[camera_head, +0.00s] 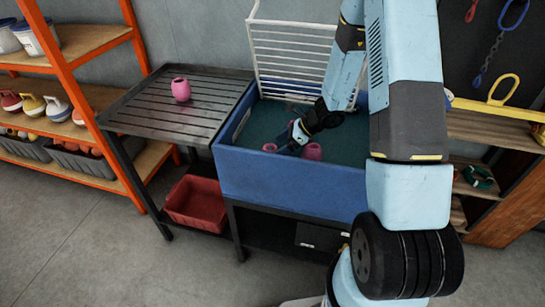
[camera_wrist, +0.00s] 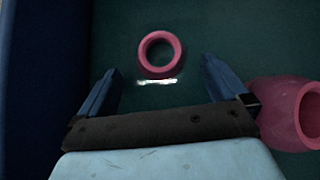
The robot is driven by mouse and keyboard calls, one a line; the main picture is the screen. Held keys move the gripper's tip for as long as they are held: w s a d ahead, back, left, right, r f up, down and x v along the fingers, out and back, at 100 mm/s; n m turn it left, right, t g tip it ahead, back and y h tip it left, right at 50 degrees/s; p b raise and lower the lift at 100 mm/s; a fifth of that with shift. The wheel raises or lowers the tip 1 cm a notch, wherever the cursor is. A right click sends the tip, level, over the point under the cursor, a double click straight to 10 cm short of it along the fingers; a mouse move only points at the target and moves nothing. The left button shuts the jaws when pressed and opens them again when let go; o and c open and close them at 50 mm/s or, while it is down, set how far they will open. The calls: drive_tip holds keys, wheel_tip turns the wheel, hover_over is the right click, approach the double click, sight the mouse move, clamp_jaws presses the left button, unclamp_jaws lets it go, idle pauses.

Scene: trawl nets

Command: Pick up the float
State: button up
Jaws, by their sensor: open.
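Two pink floats lie in the blue bin (camera_head: 290,176). In the wrist view one float (camera_wrist: 160,54) shows its round open end, just beyond and roughly between my fingertips. A second float (camera_wrist: 292,112) lies to the right, outside my right finger. In the head view they show as a small pink part (camera_head: 269,147) left of my gripper and a larger float (camera_head: 312,151) right of it. A third pink float (camera_head: 181,89) stands on the slatted table at left. My gripper (camera_wrist: 160,80) is open and empty, low inside the bin; it also shows in the head view (camera_head: 296,140).
The slatted dark table (camera_head: 150,105) adjoins the bin's left side. A white wire rack (camera_head: 290,60) rises at the bin's back. A red crate (camera_head: 197,203) sits below the table. Orange shelving (camera_head: 130,165) stands at left. The bin's blue wall (camera_wrist: 22,80) runs along the wrist view's left.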

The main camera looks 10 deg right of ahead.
sight(270, 146)
drive_tip(key=shift+x, duration=2.95)
drive_tip(key=shift+r, duration=0.1)
drive_tip(key=c, duration=1.1)
drive_tip(key=shift+r, duration=0.1)
wheel_tip(270, 146, up, 3)
drive_tip(key=shift+f, duration=0.1)
drive_tip(key=s+d+r, duration=0.8)
drive_tip(key=d+r, duration=0.2)
drive_tip(key=d, duration=0.1)
drive_tip(key=shift+s, duration=0.3)
